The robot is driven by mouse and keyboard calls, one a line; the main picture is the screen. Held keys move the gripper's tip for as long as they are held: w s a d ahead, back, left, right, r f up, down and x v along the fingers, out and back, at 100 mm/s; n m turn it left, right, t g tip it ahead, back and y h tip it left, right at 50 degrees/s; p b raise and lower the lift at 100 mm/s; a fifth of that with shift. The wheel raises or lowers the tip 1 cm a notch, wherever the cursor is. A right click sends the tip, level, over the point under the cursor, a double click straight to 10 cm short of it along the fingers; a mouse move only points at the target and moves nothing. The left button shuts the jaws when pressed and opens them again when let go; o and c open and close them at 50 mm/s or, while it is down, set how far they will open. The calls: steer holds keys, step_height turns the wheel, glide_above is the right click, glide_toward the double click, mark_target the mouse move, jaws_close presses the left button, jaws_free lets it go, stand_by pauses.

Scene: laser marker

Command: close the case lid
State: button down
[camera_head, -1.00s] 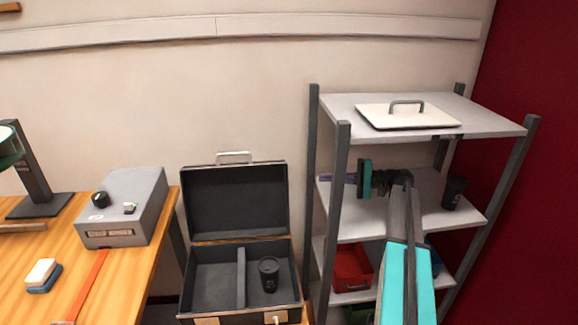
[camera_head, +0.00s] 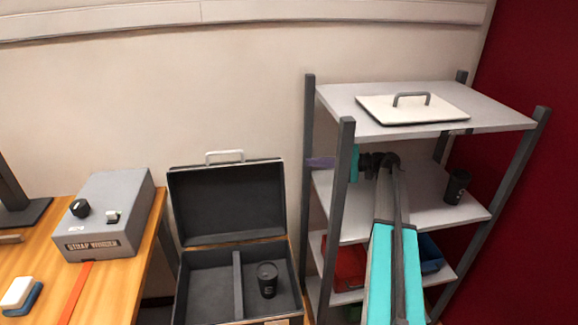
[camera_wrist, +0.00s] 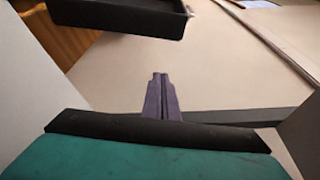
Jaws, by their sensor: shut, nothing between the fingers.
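The dark case (camera_head: 209,293) stands open in the head view, between the wooden table and the shelf rack. Its lid (camera_head: 227,203) is raised upright at the back, with a pale handle on its top edge. A black cup (camera_head: 267,279) stands in the right compartment of the case. My gripper (camera_head: 321,163) is at the rack's left side, level with the middle shelf, to the right of the lid and apart from it. In the wrist view its purple fingers (camera_wrist: 162,98) are together and empty. A dark box-like edge, probably the lid (camera_wrist: 120,14), shows at the top left there.
The shelf rack (camera_head: 343,200) stands close around my arm, with its posts near the gripper. A white panel with a handle (camera_head: 412,107) lies on its top shelf. Another black cup (camera_head: 457,186) stands on the middle shelf. A grey strap winder box (camera_head: 104,214) sits on the wooden table.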

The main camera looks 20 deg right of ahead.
steer(key=w+a+p, duration=0.1)
steer(key=a+p, duration=0.2)
steer(key=a, duration=0.6)
steer(key=shift+a+p, duration=0.2)
steer(key=shift+p, duration=0.1)
stand_by(0.4)
steer(key=shift+w+r, duration=0.1)
steer(key=shift+a, duration=0.1)
